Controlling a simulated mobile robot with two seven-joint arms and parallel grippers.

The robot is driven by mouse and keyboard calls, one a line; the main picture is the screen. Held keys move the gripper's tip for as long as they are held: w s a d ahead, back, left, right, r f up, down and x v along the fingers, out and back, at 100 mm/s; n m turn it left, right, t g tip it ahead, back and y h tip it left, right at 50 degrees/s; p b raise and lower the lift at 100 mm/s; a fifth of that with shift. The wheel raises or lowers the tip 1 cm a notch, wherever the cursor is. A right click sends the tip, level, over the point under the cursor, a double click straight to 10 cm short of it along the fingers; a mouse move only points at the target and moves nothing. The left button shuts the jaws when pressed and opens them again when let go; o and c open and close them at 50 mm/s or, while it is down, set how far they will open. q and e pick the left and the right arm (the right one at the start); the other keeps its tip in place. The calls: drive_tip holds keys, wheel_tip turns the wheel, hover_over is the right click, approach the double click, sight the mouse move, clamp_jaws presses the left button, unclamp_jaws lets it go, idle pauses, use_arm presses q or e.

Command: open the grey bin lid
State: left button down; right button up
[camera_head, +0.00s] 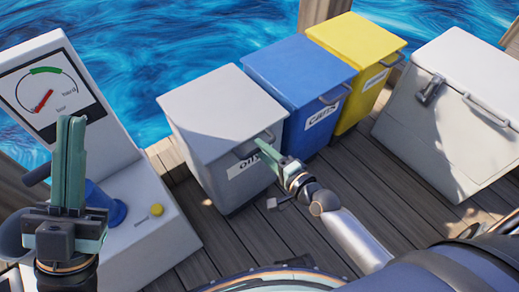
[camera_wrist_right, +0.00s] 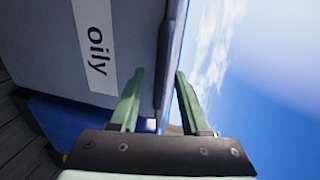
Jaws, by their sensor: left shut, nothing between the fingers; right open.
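The grey bin (camera_head: 228,135) stands on the deck with its lid (camera_head: 220,98) down. Its front carries an "oily" label (camera_wrist_right: 97,50), partly covered in the head view. The lid's handle (camera_wrist_right: 164,60) shows as a dark bar in the right wrist view. My right gripper (camera_head: 262,147) is open at the bin's front, just by the handle. In the right wrist view its two fingertips (camera_wrist_right: 159,74) lie on either side of the handle's line; whether they touch it I cannot tell. My left gripper (camera_head: 70,122) is shut and empty, pointing up at the left, away from the bin.
A blue bin (camera_head: 298,70) and a yellow bin (camera_head: 358,38) stand right beside the grey one. A white chest (camera_head: 445,120) with a latch is at the right. A gauge console (camera_head: 75,90) with a blue knob is at the left. Wooden deck (camera_head: 255,240) lies in front.

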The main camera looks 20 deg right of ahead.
drive_tip(key=shift+x, duration=1.1)
clamp_jaws()
idle(0.7)
